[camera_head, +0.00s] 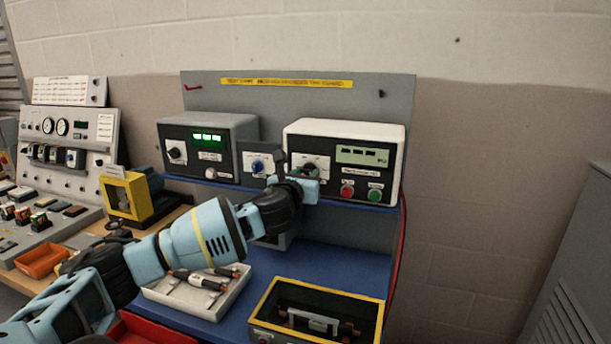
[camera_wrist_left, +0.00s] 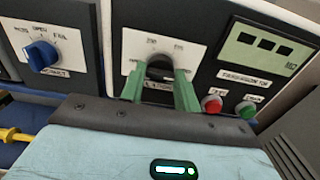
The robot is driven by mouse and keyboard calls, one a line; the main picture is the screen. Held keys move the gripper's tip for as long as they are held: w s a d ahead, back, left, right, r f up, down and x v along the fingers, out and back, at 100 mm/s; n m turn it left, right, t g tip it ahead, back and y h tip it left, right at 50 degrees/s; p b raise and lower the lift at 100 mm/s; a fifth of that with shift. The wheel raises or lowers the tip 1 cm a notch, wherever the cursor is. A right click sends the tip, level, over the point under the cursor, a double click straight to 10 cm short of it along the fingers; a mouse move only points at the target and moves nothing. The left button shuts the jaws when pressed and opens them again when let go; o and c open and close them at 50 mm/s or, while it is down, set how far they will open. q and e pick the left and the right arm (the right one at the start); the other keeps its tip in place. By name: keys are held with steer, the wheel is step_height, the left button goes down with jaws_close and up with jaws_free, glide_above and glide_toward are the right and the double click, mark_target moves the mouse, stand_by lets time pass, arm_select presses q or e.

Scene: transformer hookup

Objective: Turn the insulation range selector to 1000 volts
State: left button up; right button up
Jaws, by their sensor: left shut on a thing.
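The insulation tester (camera_head: 345,130) is a white-topped box with a black front on the shelf at the right. Its range selector is a dark knob (camera_wrist_left: 160,68) on a white label plate in the left wrist view. My left gripper (camera_head: 304,168) reaches up to the tester's face. In the left wrist view the green fingers of my left gripper (camera_wrist_left: 160,88) stand on either side of the knob, shut on it. The fingers hide part of the plate's lettering, and the knob's exact setting cannot be read. My right gripper is not in view.
Right of the knob are a display (camera_wrist_left: 265,50), a red button (camera_wrist_left: 212,103) and a green button (camera_wrist_left: 246,109). A blue selector (camera_wrist_left: 42,54) sits to the left. Below are a white tray (camera_head: 205,303) and a yellow-rimmed box (camera_head: 372,297).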

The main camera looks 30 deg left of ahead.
arm_select(q)
steer(key=shift+f, duration=0.1)
steer(key=o, duration=1)
steer(key=shift+c, duration=0.2)
steer(key=v, duration=0.8)
steer(key=shift+a, duration=0.1)
